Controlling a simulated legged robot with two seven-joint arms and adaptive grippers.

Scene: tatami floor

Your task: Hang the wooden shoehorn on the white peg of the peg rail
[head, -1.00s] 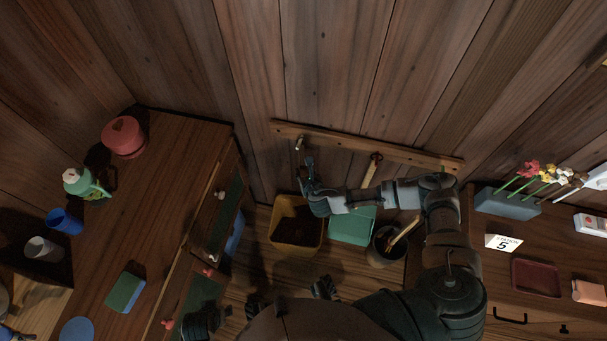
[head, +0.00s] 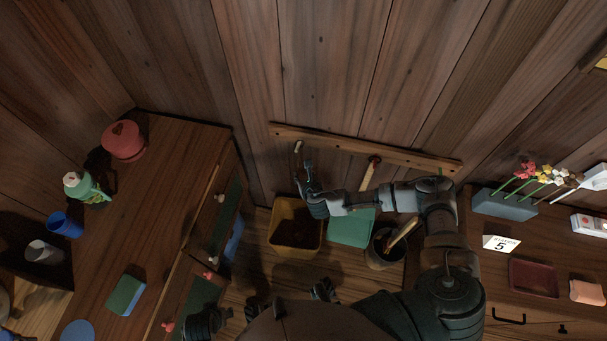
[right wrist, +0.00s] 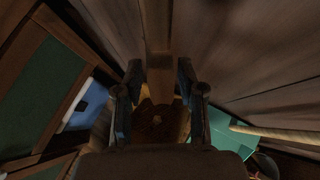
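The wooden peg rail (head: 335,146) runs along the wall. Its pale white peg (head: 298,147) is near the left end. My right gripper (head: 303,172) is just below that peg, with its fingers spread. In the right wrist view a wooden strip, seemingly the shoehorn (right wrist: 158,38), runs down between the fingers of my right gripper (right wrist: 159,75), with a narrow gap on each side. In the head view it is hard to make out, and whether it hangs on the peg cannot be told. My left gripper (head: 225,316) is low at the bottom, its finger state unclear.
Another wooden item (head: 369,174) hangs at the red peg. Below are a yellow bin (head: 275,237), a green bin (head: 350,230) and a dark pot (head: 377,258) with a wooden stick. A cabinet (head: 165,190) stands left and a desk (head: 490,262) right.

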